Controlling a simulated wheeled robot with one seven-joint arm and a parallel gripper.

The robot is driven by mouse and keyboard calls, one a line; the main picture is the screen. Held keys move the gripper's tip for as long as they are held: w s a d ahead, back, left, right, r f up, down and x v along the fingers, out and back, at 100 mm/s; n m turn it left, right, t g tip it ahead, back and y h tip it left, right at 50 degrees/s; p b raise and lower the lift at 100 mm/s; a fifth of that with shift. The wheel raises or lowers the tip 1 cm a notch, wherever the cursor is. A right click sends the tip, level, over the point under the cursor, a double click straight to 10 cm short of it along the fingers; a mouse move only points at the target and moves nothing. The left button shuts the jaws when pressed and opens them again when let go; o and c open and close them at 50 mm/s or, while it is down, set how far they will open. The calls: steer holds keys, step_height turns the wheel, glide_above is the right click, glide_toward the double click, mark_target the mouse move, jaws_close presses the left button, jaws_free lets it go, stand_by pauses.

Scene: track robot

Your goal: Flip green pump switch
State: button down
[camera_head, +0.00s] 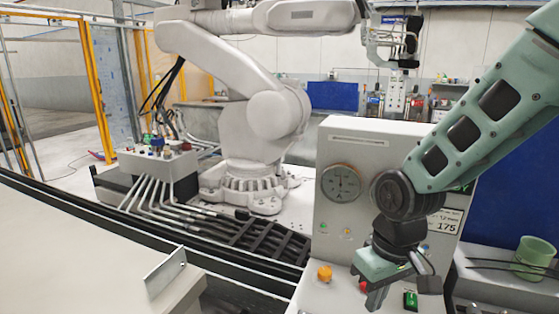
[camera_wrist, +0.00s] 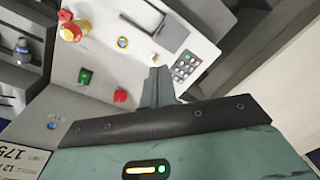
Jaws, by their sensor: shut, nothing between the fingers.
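The green switch (camera_head: 411,300) is on the grey sloping panel of the control box, to the right of my gripper (camera_head: 375,298) in the head view. In the wrist view the green switch (camera_wrist: 85,77) is clear of my gripper (camera_wrist: 158,78), left of the fingers. My gripper is shut and empty, its fingers pointing down at the panel. A red knob (camera_head: 363,287) is close beside the fingers; the red knob also shows in the wrist view (camera_wrist: 121,95), between the green switch and the fingers. Whether the fingertips touch the panel cannot be told.
An orange knob (camera_head: 325,273) is left of the fingers. A red and yellow emergency button (camera_wrist: 72,27), a blue button (camera_wrist: 123,43) and a keypad (camera_wrist: 186,65) are on the panel. A round gauge (camera_head: 341,183) is on the upright box. A green cup (camera_head: 533,257) stands right.

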steer(key=s+a+n+b, duration=0.2)
steer(key=s+n+b, duration=0.1)
steer(key=s, duration=1.3)
steer(key=shift+a+r+b, duration=0.3)
steer(key=shift+a+r, duration=0.05)
steer(key=shift+a, duration=0.05)
steer(key=w+d+m, duration=0.3)
steer(key=w, duration=0.7)
steer(key=w+d+m, duration=0.3)
steer(key=w+m, duration=0.1)
steer(key=w, duration=0.6)
steer(key=w+d+f+m, duration=0.1)
steer(key=w+d+m, duration=0.1)
steer(key=w+d, duration=0.4)
steer(key=w+d+f+m+h, duration=0.1)
steer(key=w+d+m, duration=0.2)
steer(key=w+d, duration=0.3)
steer(key=d, duration=0.4)
steer(key=shift+f+p, duration=0.3)
